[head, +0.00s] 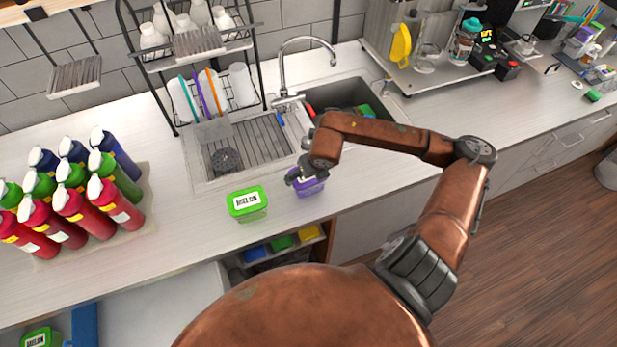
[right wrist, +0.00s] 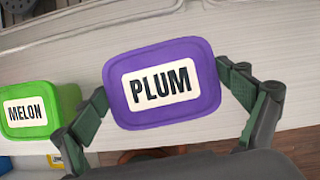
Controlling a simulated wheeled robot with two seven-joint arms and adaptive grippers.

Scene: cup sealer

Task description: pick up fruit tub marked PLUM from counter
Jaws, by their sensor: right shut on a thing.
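The purple PLUM tub (right wrist: 160,82) is between the two fingers of my right gripper (right wrist: 163,84), which is shut on its sides. Its lid and white PLUM label face the right wrist camera. In the head view the tub (head: 311,187) is at the counter's front edge, partly covered by my right gripper (head: 302,176). I cannot tell whether it touches the counter or is just above it. My left gripper is not in view.
A green tub (head: 247,203) stands left of the PLUM tub; its label reads MELON in the right wrist view (right wrist: 40,110). The sink (head: 345,98) and drying rack (head: 205,60) are behind. Several squeeze bottles (head: 75,190) stand at left.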

